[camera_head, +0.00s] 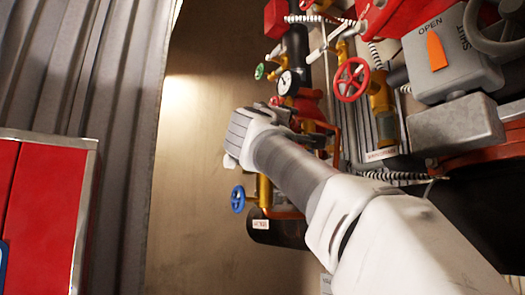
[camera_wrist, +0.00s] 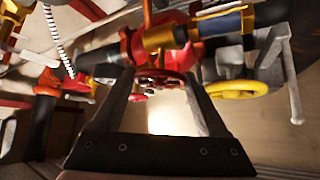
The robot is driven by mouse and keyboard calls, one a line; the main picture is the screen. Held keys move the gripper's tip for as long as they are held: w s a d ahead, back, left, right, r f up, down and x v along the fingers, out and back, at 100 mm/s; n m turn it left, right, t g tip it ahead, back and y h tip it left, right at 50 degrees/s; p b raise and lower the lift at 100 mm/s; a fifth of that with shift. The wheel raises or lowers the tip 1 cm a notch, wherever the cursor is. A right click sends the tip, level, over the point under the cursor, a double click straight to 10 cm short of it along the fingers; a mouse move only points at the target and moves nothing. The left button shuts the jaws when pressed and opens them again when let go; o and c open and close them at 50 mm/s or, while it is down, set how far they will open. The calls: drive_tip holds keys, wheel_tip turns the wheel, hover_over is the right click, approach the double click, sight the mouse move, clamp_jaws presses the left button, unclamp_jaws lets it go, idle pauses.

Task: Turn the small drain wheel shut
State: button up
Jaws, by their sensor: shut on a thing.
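In the wrist view my gripper (camera_wrist: 161,80) has its two fingers either side of a small red handwheel (camera_wrist: 158,73), gripping it by its rim. The wheel sits in front of red and brass pipework.
Nearby in the head view are a blue wheel (camera_head: 238,199) below, a green wheel (camera_head: 259,71), a gauge (camera_head: 288,82), a larger red wheel (camera_head: 351,79) and a grey OPEN/SHUT box (camera_head: 445,55). A yellow wheel (camera_wrist: 237,88) is close to my right finger. A red cabinet (camera_head: 45,215) stands left.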

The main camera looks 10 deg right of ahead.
drive_tip(key=o, duration=1.3)
drive_tip(key=s+a, duration=0.2)
drive_tip(key=s, duration=0.2)
drive_tip(key=s+a+b, duration=0.1)
drive_tip(key=s+a, duration=0.1)
drive_tip(key=s, duration=0.1)
drive_tip(key=s+a+b, duration=0.1)
drive_tip(key=s+a, duration=0.1)
drive_tip(key=s, duration=0.2)
drive_tip(key=shift+s+f, duration=0.2)
drive_tip(key=shift+s, duration=0.15)
drive_tip(key=shift+c, duration=0.4)
